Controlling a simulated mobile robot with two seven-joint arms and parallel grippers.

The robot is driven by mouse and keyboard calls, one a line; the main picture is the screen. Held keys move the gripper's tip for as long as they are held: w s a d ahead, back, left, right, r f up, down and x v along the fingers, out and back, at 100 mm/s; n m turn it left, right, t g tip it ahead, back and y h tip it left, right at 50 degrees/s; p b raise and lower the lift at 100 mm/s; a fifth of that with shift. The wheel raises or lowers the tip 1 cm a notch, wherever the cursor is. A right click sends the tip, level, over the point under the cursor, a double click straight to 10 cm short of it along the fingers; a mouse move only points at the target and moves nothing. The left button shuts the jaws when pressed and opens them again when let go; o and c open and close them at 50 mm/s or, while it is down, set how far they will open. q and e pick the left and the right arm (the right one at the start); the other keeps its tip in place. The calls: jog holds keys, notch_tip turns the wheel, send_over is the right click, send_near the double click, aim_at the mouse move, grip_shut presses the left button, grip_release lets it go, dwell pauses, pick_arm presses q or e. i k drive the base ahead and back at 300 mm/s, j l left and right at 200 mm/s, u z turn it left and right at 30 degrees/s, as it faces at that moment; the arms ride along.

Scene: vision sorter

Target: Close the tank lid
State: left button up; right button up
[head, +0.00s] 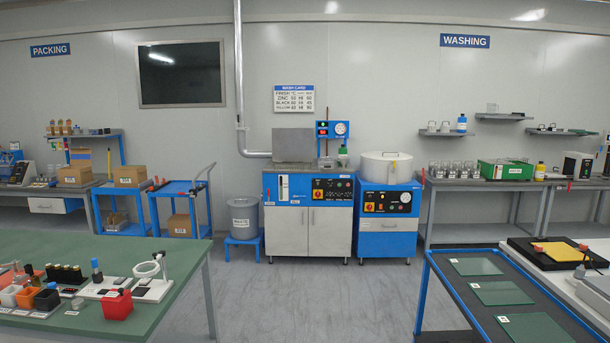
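A blue and white wash machine (308,220) stands against the back wall in the middle of the head view. A flat grey panel (293,142), which looks like the tank lid, stands upright at the back of its top. The tank opening itself is too low in the view to see into. The machine's front has a dark control panel (333,189) and two pale doors. Neither of my grippers is in view.
A white round drum (386,169) on a blue cabinet stands right of the machine. A grey bin (244,217) stands left of it. A green table (120,260) at left and a blue-edged table (468,297) at right flank clear grey floor (310,300).

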aim_at(288, 144)
jog(key=i, duration=5.15)
jog(key=i+z, duration=0.2)
jog(key=i, duration=0.35)
jog(key=i+j+z, duration=0.2)
jog(key=i, duration=0.35)
